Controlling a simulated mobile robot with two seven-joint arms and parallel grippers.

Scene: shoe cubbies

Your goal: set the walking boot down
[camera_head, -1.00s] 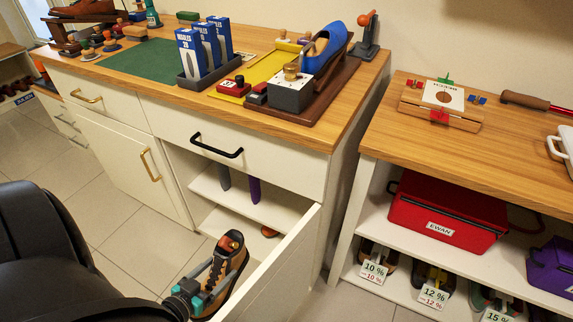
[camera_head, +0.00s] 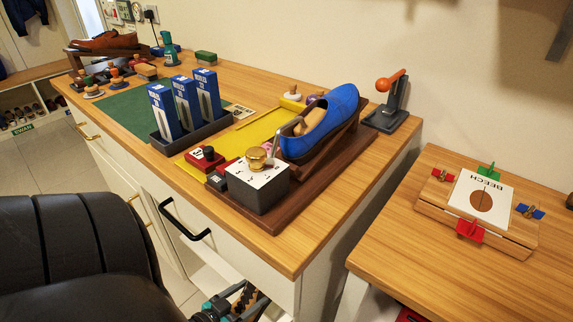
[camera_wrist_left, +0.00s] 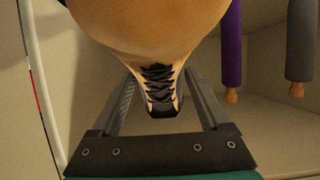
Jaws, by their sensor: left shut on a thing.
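The walking boot (camera_wrist_left: 145,25) is tan with black laces and fills the upper middle of the left wrist view. My left gripper (camera_wrist_left: 160,78) is shut on it, with one finger on each side of the laced part. In the head view only a small dark part of the boot (camera_head: 248,300) shows at the bottom edge, beside the teal and dark parts of my left gripper (camera_head: 218,306). The boot's sole and what lies under it are hidden. My right gripper is not in view.
Pale cupboard walls surround the boot in the wrist view. A purple roll (camera_wrist_left: 229,45) and a grey roll (camera_wrist_left: 300,40) hang at its right. Above, a wooden counter (camera_head: 290,240) holds a blue shoe (camera_head: 330,115) and blue boxes (camera_head: 185,105). A black drawer handle (camera_head: 182,222) sticks out.

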